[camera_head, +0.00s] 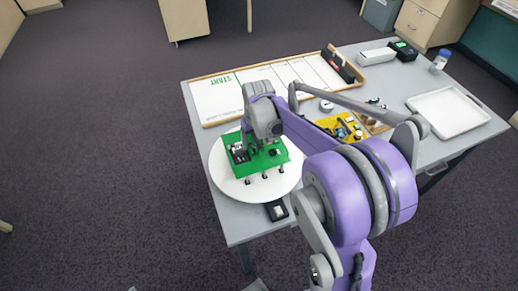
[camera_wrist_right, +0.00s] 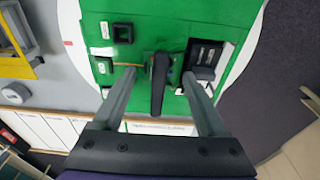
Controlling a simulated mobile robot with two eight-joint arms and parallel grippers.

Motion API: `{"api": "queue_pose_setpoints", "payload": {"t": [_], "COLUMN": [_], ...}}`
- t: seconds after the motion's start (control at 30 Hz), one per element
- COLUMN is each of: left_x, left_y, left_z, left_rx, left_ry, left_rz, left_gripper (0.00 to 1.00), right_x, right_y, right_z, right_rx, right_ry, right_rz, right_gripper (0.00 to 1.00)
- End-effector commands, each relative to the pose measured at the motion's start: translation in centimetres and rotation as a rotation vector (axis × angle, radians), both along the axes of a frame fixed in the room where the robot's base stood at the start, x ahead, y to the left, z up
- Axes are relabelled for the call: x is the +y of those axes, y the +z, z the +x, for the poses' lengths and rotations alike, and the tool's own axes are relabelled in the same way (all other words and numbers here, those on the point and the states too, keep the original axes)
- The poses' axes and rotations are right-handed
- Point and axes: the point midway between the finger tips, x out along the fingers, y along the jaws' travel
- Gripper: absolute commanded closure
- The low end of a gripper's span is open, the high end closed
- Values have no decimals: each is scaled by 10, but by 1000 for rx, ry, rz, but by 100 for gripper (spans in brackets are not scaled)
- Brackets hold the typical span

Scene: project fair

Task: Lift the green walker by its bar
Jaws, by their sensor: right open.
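The green walker (camera_head: 272,161) sits on a white round disc (camera_head: 226,178) at the table's near left. In the right wrist view, the walker's green top (camera_wrist_right: 172,11) carries small black and white parts. A dark upright bar (camera_wrist_right: 160,85) rises from its middle. My right gripper (camera_head: 246,146) is above the walker. In the wrist view its two fingers (camera_wrist_right: 158,76) are apart, one on each side of the bar, with gaps showing. Whether the fingertips touch the green top is hard to tell. My right arm hides part of the walker in the head view. My left gripper is not in view.
A white START board (camera_head: 216,98) with a wooden edge lies behind the disc. A yellow tray (camera_head: 325,124) of parts is to the right. A small black device (camera_head: 277,210) lies by the near edge. A white tray (camera_head: 447,112) stands far right.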

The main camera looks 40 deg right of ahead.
Motion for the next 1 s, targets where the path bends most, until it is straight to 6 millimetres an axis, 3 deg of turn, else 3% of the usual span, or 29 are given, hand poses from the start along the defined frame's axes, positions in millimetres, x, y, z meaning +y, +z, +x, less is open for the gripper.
{"api": "queue_pose_setpoints", "payload": {"t": [0.07, 0.43, 0.77, 1.0], "left_x": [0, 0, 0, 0], "left_y": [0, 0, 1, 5], "left_z": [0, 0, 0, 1], "left_rx": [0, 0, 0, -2], "left_ry": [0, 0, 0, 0], "left_rz": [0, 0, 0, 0], "left_gripper": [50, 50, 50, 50], "right_x": [0, 0, 0, 0], "right_y": [0, 0, 6, 47], "right_z": [0, 0, 0, 0], "right_rx": [0, 0, 0, -1], "right_ry": [0, 0, 0, 0], "right_rz": [0, 0, 0, 0], "right_gripper": [34, 100, 100, 100]}}
